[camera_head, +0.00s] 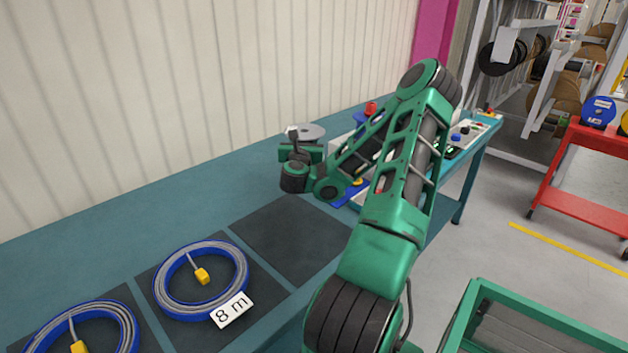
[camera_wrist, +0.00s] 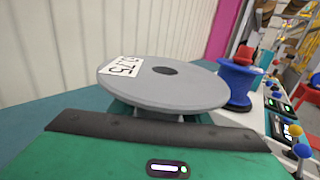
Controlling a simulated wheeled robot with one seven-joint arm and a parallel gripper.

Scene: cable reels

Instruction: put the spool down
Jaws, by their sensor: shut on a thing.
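The spool (camera_head: 309,131) has a grey disc-shaped flange and shows beyond my gripper in the head view. In the wrist view the spool (camera_wrist: 185,92) fills the middle, with a white label on its upper left and a dark centre hole. Its flange looks slightly tilted there. My gripper (camera_head: 301,150) is shut on the spool, over the far part of the teal bench (camera_head: 130,232). The spool's lower part is hidden by my gripper, so I cannot tell whether it touches the bench.
A blue spool with a red top (camera_wrist: 238,82) stands just right of the held spool. A control panel (camera_wrist: 291,130) with knobs is farther right. Blue-rimmed cable coils (camera_head: 198,312) lie on dark mats at the front left; one dark mat (camera_head: 285,240) is empty. A wall runs behind.

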